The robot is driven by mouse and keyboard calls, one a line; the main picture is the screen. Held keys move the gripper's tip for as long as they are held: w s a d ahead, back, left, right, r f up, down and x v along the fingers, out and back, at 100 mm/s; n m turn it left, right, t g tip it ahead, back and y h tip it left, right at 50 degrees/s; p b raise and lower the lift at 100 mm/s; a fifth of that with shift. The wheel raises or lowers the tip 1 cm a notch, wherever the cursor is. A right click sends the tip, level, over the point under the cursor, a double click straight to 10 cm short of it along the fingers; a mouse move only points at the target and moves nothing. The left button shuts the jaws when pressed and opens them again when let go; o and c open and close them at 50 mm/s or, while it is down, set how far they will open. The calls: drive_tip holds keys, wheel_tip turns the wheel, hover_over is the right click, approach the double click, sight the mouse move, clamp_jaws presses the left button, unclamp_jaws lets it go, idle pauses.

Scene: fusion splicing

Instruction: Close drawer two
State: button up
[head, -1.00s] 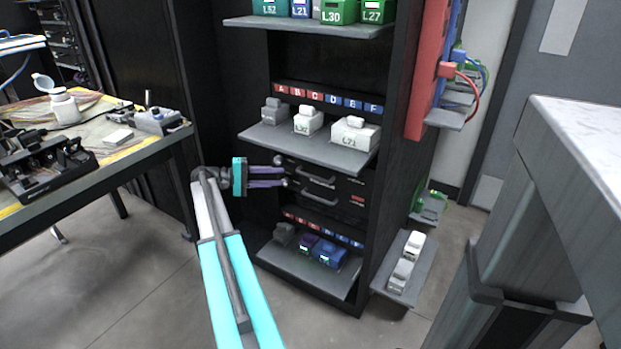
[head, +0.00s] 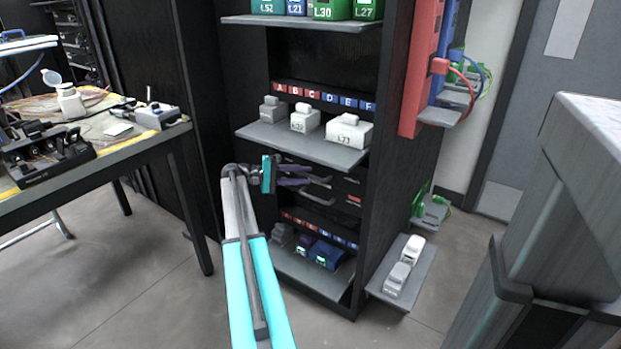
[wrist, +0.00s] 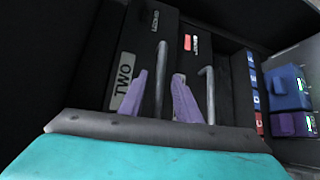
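Drawer two (wrist: 124,82) is a black drawer front with a grey TWO label, turned sideways in the wrist view. Its front seems to stand a little forward of the neighbouring drawer; how far it is out is hard to tell. Its bar handle (wrist: 160,72) lies between the two purple fingers of my gripper (wrist: 159,84), with gaps on both sides. My gripper is open. In the head view, my gripper (head: 309,176) reaches from the left across the drawer fronts, and its fingers partly hide the handles.
A second handle (wrist: 207,95) lies just right of the right finger in the wrist view. A grey shelf with white devices (head: 305,142) is above the drawers. A lower shelf (head: 318,276) holds several dark devices. A workbench (head: 95,165) stands left; the floor between is clear.

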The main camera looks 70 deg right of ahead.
drive_tip(key=shift+s+d, duration=0.1)
drive_tip(key=shift+s, duration=0.1)
clamp_jaws()
drive_tip(key=shift+d, duration=0.1)
